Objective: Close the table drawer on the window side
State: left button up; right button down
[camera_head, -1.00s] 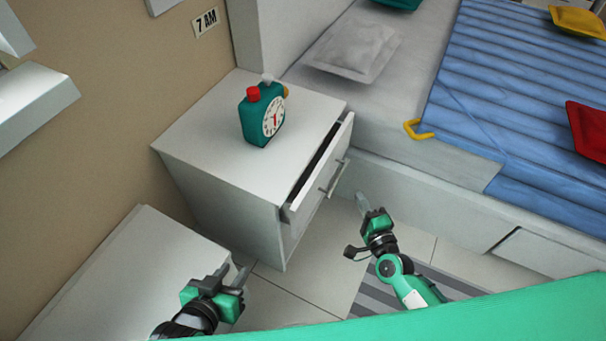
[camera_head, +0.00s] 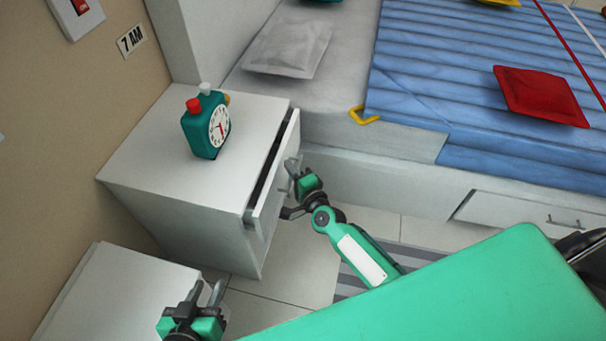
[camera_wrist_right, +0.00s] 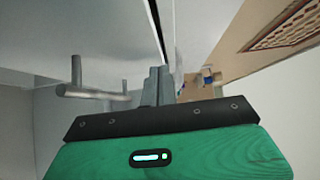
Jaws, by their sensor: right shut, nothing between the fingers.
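The white bedside table (camera_head: 170,150) stands against the tan wall. Its top drawer (camera_head: 274,178) is partly open, with a dark gap behind its front. My right gripper (camera_head: 292,166) is shut and empty, close to the drawer front beside the handle. I cannot tell whether it touches the front. In the right wrist view, the shut fingers (camera_wrist_right: 157,84) are just right of the metal bar handle (camera_wrist_right: 92,93), which is not between them. My left gripper (camera_head: 206,291) is open and empty at the lower left, in front of the table and apart from it.
A green alarm clock (camera_head: 207,125) stands on the table top. The bed (camera_head: 400,188) with a blue cover and a red cushion (camera_head: 540,96) is to the right. Another white unit (camera_head: 120,295) is at the lower left. Floor shows between table and bed.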

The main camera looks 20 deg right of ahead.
aim_at(279, 165)
jog(key=shift+w+a, duration=0.25)
jog(key=shift+a, duration=0.1)
jog(key=shift+w+a+r, duration=0.1)
jog(key=shift+w+a, duration=0.4)
jog(key=shift+a, duration=0.2)
jog(key=shift+w+a, duration=0.2)
jog(key=shift+a, duration=0.15)
pick_arm(q)
jog(key=shift+a, duration=0.35)
jog(key=shift+d, duration=0.1)
pick_arm(e)
jog(key=shift+d, duration=0.15)
